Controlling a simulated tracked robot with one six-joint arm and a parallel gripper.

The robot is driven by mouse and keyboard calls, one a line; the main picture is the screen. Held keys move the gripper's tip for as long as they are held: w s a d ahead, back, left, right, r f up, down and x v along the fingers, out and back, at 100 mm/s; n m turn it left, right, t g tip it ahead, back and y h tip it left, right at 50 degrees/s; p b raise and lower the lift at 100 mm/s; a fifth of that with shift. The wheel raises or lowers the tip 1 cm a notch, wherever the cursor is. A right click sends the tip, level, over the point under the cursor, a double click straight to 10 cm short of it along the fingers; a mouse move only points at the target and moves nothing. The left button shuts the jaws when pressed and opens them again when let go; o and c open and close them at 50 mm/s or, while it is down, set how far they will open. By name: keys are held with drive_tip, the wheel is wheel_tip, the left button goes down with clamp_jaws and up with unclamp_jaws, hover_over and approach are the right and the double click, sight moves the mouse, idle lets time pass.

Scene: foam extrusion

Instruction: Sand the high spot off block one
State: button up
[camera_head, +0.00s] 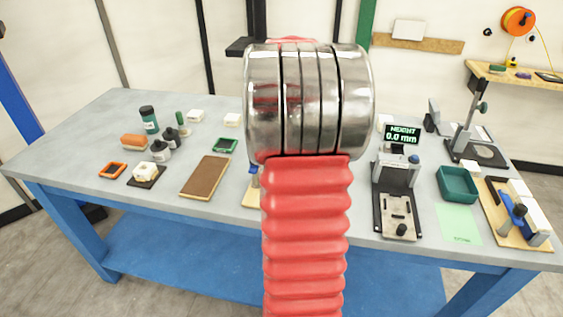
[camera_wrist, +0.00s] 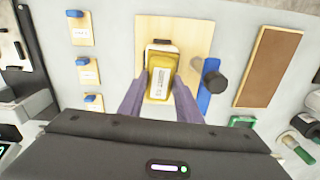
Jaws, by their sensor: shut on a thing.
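My gripper (camera_wrist: 160,88) is shut on a yellow labelled piece (camera_wrist: 162,64), with a finger on each side. I cannot read the label. The piece is over a wooden board (camera_wrist: 198,34). A white edge (camera_wrist: 156,44) shows just past it; whether the piece touches what is under it, I cannot tell. A blue clamp with a black knob (camera_wrist: 214,82) stands right of the piece. In the head view my arm hides the gripper and the piece. A brown-faced wooden board (camera_head: 204,177) lies left of my arm. Which block is block one, I cannot tell.
A height gauge (camera_head: 397,180) reading 0.0 mm, a green tray (camera_head: 457,184) and a wooden fixture (camera_head: 492,215) with white blocks stand right. Bottles (camera_head: 149,119), an orange block (camera_head: 134,141) and a pale block (camera_head: 145,170) stand left. Several small boards (camera_wrist: 84,70) flank the wooden board.

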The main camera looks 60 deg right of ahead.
drive_tip(key=shift+w+d, duration=0.25)
drive_tip(key=shift+d, duration=0.25)
drive_tip(key=shift+w+d, duration=0.2)
drive_tip(key=shift+d, duration=0.3)
drive_tip(key=shift+s+a+f, duration=0.1)
drive_tip(key=shift+s+a, duration=0.15)
drive_tip(key=shift+a, duration=0.3)
drive_tip(key=shift+s+a, duration=0.2)
drive_tip(key=shift+a, duration=0.35)
drive_tip(key=shift+a, duration=0.1)
drive_tip(key=shift+s+a, duration=0.25)
drive_tip(key=shift+a, duration=0.2)
drive_tip(key=shift+s+a, duration=0.2)
drive_tip(key=shift+a, duration=0.25)
drive_tip(key=shift+s+a+r, duration=0.15)
drive_tip(key=shift+s+a, duration=0.05)
drive_tip(key=shift+a, duration=0.3)
drive_tip(key=shift+s+a+r, duration=0.1)
drive_tip(key=shift+s+a, duration=0.1)
drive_tip(key=shift+a, duration=0.25)
